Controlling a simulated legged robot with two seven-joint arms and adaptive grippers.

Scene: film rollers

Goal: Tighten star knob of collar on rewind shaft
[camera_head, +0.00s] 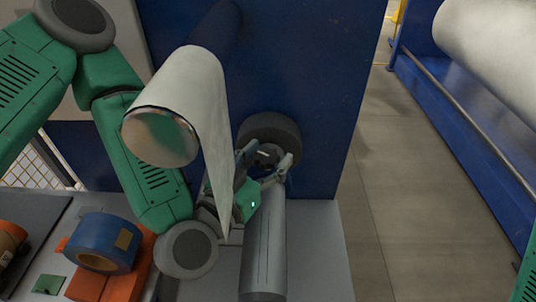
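A dark round collar (284,128) sits at the far end of the grey rewind shaft (265,245), against the blue machine panel. A small dark part with a light bar (264,154) shows at the collar's face; it may be the star knob, but it is too small to be sure. My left gripper (267,159) is at the collar's near face, with its two fingers spread apart on either side of that part. I cannot tell whether they touch it. My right gripper is not in view.
A white film roll (190,95) with a hanging sheet is above and left of the shaft, close to my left arm. A blue tape roll (103,242) rests on an orange block (128,280) at lower left. A large white roll (490,45) stands right, beyond clear floor.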

